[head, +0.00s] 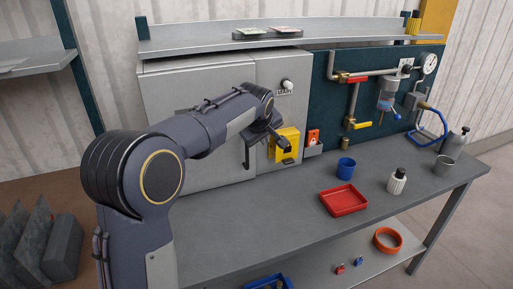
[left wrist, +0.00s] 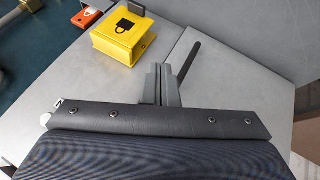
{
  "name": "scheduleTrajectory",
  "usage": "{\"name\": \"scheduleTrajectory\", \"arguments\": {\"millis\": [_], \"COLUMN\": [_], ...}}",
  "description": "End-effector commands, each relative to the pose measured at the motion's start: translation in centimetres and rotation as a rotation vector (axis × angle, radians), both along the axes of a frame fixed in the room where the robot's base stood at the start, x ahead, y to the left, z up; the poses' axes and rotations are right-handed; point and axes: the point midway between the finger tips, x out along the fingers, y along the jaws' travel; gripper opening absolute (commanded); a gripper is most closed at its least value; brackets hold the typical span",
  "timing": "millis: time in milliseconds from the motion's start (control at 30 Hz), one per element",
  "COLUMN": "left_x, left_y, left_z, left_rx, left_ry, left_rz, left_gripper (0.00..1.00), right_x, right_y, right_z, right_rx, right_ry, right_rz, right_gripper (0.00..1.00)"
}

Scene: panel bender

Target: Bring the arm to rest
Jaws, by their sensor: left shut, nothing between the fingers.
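My left arm (head: 215,130) reaches in from the left of the head view, in front of the grey cabinet (head: 190,90). My left gripper (head: 281,140) is shut and empty, in front of the cabinet by the yellow box. In the left wrist view its two fingers (left wrist: 163,84) lie together. The yellow box with a black padlock mark (left wrist: 122,35) is just beyond the fingertips there. A dark bar handle (left wrist: 190,62) shows beside the fingers, and the handle also shows in the head view (head: 246,152). My right gripper is not in view.
The bench (head: 270,215) carries a red tray (head: 344,202), a blue cup (head: 346,168), a white bottle (head: 396,182) and a metal cup (head: 444,166). Pipes and a gauge (head: 425,64) are on the green panel. A shelf (head: 320,33) runs above the cabinet.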

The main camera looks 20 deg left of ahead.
Motion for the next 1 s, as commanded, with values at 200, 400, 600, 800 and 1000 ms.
{"name": "scheduleTrajectory", "arguments": {"millis": [200, 400, 600, 800, 1000], "left_x": [-0.5, -0.7, -5.6, -18.0, -30.3], "left_y": [-1.6, -1.8, 0.3, 0.8, -2.4], "left_z": [2.1, 2.6, 1.8, -0.5, -4.3], "left_rx": [0.001, 0.0, -0.042, -0.096, -0.059], "left_ry": [0.0, 0.001, 0.047, 0.085, 0.058], "left_rz": [0.0, 0.0, -0.081, -0.334, -0.605], "left_gripper": [0.0, 0.0, 0.0, 0.0, 0.0], "right_x": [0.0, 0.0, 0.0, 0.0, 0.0], "right_y": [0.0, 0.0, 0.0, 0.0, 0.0], "right_z": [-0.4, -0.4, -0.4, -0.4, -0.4], "right_rx": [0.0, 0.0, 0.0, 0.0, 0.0], "right_ry": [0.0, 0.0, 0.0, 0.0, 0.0], "right_rz": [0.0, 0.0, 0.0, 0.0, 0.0], "right_gripper": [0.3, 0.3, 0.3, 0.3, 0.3]}}
